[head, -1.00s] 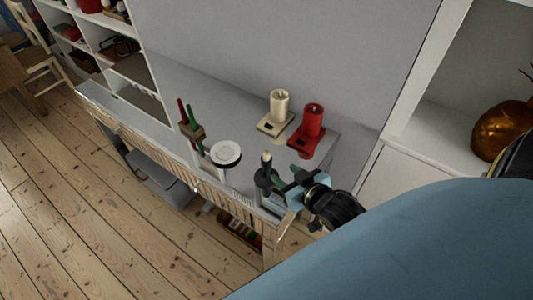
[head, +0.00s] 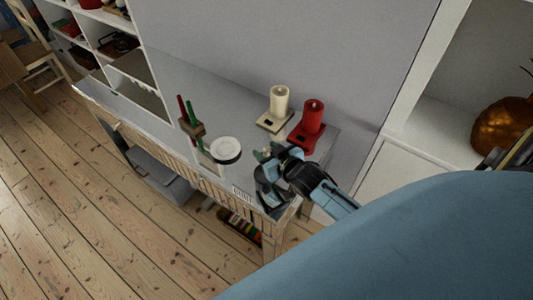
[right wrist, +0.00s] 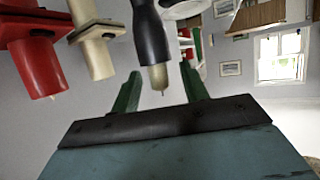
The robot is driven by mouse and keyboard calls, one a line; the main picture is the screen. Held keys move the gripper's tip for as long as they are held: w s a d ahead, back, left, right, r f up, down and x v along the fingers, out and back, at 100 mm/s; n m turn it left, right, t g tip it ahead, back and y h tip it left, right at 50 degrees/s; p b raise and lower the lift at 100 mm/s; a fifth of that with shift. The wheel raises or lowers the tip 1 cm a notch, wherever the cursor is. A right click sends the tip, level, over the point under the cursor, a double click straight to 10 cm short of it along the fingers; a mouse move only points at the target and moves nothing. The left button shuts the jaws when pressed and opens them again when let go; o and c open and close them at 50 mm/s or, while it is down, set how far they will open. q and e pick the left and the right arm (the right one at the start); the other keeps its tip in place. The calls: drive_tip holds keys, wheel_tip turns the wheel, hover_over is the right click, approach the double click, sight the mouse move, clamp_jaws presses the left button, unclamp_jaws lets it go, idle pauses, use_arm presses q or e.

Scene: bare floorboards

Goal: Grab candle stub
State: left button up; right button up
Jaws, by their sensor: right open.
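The candle stub (right wrist: 158,77) is a short pale piece set in a dark holder (right wrist: 150,35). In the right wrist view, which looks upside down, it points downward between my two green fingers. My right gripper (right wrist: 160,74) is open, with one finger on each side of the stub and a visible gap on both sides. In the head view my right gripper (head: 268,152) is at the right end of the grey table, and it largely covers the stub and holder. My left gripper is not in view.
A cream candle (head: 279,100) and a red candle (head: 313,116) stand on square bases just behind the gripper. A round white dish (head: 226,150) and a holder with red and green candles (head: 190,122) are to the left. A white shelf (head: 420,135) stands at right.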

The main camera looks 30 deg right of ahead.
drive_tip(key=x, duration=0.2)
drive_tip(key=shift+w+f, duration=0.15)
drive_tip(key=shift+w, duration=0.1)
clamp_jaws()
